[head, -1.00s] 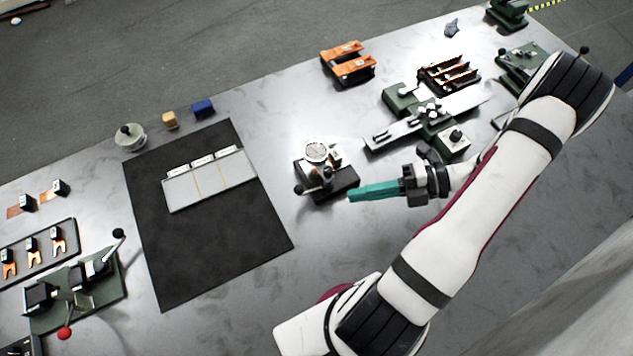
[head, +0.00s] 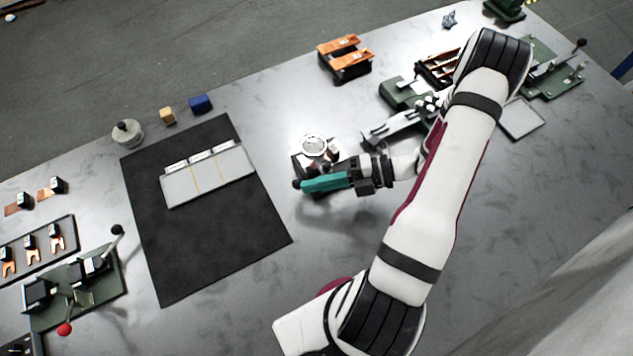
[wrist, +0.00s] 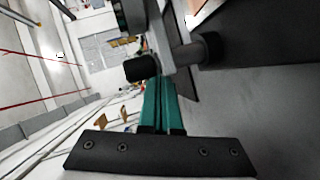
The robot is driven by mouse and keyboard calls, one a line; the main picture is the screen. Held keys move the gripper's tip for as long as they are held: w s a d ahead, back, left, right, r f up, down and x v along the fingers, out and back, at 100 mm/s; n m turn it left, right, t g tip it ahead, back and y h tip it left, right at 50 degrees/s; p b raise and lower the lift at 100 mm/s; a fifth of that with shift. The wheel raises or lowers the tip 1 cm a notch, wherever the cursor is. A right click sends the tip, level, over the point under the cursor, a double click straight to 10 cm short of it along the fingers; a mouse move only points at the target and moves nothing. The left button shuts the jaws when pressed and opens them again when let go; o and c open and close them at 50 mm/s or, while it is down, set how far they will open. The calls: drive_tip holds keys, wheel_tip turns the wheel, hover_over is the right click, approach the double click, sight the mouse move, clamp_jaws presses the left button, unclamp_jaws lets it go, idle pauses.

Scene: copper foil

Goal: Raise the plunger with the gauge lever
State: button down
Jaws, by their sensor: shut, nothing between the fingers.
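The dial gauge (head: 314,144), with a round white face, stands on a dark base in the middle of the table. A black ball knob (head: 296,184) shows at its front left, right at the tips of my gripper (head: 305,186). My teal fingers are shut and empty, and they cover part of the gauge's base and lever. In the wrist view the closed fingers (wrist: 157,88) reach up to a black knob (wrist: 141,68) on the gauge. I cannot tell whether they touch it. The plunger is not clear in either view.
A dark mat (head: 215,245) with a grey plate (head: 210,176) lies left of the gauge. A green fixture (head: 405,92) stands behind my arm to the right. An orange-topped block (head: 345,60) is at the back. The table in front of the gauge is clear.

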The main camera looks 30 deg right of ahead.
drive_tip(key=shift+w+a+f, duration=0.15)
drive_tip(key=shift+w+a, duration=0.05)
drive_tip(key=shift+w, duration=0.45)
